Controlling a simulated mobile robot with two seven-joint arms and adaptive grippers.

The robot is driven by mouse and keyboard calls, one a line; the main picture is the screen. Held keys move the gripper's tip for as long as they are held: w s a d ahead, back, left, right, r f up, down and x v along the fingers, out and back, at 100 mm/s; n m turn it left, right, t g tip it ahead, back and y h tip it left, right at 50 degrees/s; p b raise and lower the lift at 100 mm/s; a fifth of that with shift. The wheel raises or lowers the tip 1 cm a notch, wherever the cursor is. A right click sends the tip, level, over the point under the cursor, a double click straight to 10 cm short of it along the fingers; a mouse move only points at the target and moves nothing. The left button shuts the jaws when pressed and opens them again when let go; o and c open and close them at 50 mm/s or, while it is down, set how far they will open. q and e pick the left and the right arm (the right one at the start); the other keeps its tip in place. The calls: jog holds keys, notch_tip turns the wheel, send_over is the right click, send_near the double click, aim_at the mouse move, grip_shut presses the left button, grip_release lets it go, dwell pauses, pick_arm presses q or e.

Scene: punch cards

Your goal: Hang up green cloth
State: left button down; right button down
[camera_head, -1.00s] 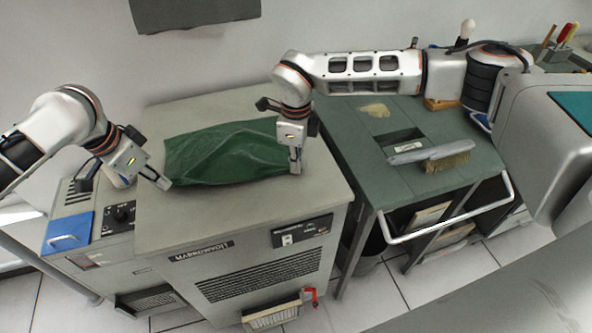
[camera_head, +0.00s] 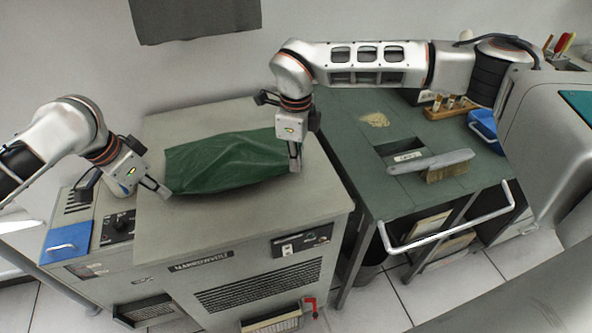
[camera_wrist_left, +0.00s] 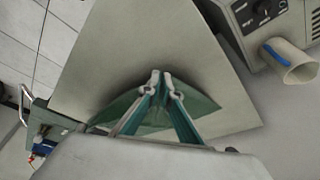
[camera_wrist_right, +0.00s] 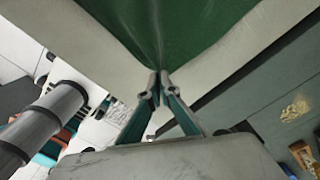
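The green cloth (camera_head: 225,160) lies wrinkled and spread over the top of the grey machine cabinet (camera_head: 220,222), and its near edge seems slightly raised. My left gripper (camera_head: 164,191) is at the cloth's near left corner. In the left wrist view its fingertips (camera_wrist_left: 162,78) are together on the cloth (camera_wrist_left: 205,102). My right gripper (camera_head: 295,165) is at the cloth's right end. In the right wrist view its fingertips (camera_wrist_right: 158,78) are shut on a cloth corner (camera_wrist_right: 160,30), with folds running to the pinch.
A dark grey panel (camera_head: 195,15) is on the wall above. To the right, a green-topped table (camera_head: 350,135) holds a brush (camera_head: 445,165), a wooden rack (camera_head: 450,107) and a blue item (camera_head: 487,128). A blue-lidded box (camera_head: 68,243) is at the left.

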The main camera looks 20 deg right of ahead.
jog(key=shift+r, duration=0.35)
